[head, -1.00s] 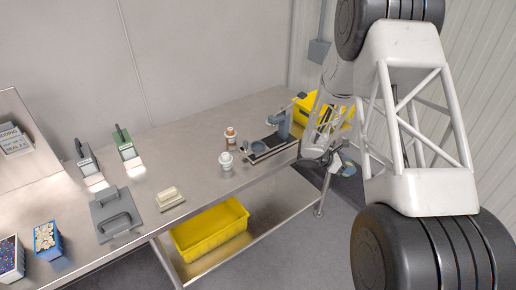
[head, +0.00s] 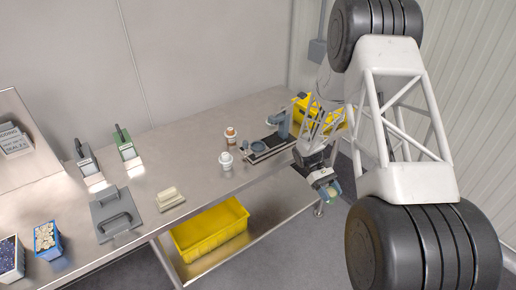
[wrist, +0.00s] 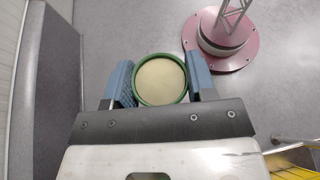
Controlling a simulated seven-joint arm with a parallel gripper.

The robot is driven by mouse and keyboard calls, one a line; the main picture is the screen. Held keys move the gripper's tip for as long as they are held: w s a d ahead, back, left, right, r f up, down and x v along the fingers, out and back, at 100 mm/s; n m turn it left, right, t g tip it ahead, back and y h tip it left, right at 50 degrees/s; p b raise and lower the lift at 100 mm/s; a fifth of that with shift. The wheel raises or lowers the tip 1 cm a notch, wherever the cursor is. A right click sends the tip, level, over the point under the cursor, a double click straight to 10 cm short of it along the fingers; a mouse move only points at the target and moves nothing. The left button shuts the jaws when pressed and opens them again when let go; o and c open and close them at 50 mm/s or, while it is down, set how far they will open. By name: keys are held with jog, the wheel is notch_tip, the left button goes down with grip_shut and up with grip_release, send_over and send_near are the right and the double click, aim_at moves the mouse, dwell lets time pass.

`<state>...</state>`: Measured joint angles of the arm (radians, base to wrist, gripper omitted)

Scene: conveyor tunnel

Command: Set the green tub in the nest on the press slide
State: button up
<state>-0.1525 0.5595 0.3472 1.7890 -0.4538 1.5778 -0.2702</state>
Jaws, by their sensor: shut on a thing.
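The green tub (wrist: 160,80) has a round green rim and a pale cream top or filling. In the wrist view it sits between the two blue fingers of my gripper (wrist: 161,82), which is shut on it. In the head view my gripper (head: 328,188) holds the tub (head: 333,190) off the bench's right front edge, over the floor. The press (head: 283,124) stands near the bench's right end. Its dark slide (head: 272,149) runs along its foot, with a round ring-like nest (head: 258,146) at the left. The nest looks empty. My gripper is right of the slide and apart from it.
A white jar (head: 226,160) and an orange-lidded jar (head: 230,134) stand just left of the slide. A yellow bin (head: 305,108) is behind the press, another (head: 210,231) on the lower shelf. The wrist view shows a pink round base (wrist: 222,45) on the floor.

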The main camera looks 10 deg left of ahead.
jog(key=s+a+r+m+y, duration=0.1)
jog(key=s+a+m+y, duration=0.1)
jog(key=a+m+y, duration=0.65)
jog(key=s+a+r+m+y, duration=0.1)
jog(key=s+a+m+y, duration=0.2)
jog(key=a+m+y, duration=0.5)
jog(key=w+a+r+m+t+y, duration=0.3)
jog(key=w+a+r+m+t, duration=0.5)
jog(key=m+t, duration=0.7)
jog(key=shift+w+a+r+t, duration=0.2)
jog(key=shift+w+r+t, duration=0.35)
jog(key=shift+w+t, duration=0.7)
jog(key=shift+s, duration=0.2)
jog(key=w+a, duration=0.2)
jog(key=w, duration=0.3)
jog(key=w+a+f, duration=0.1)
jog(key=w, duration=0.4)
jog(key=w+a, duration=0.2)
jog(key=w, duration=0.3)
jog(key=shift+a+f, duration=0.25)
jog(key=shift+a, duration=0.1)
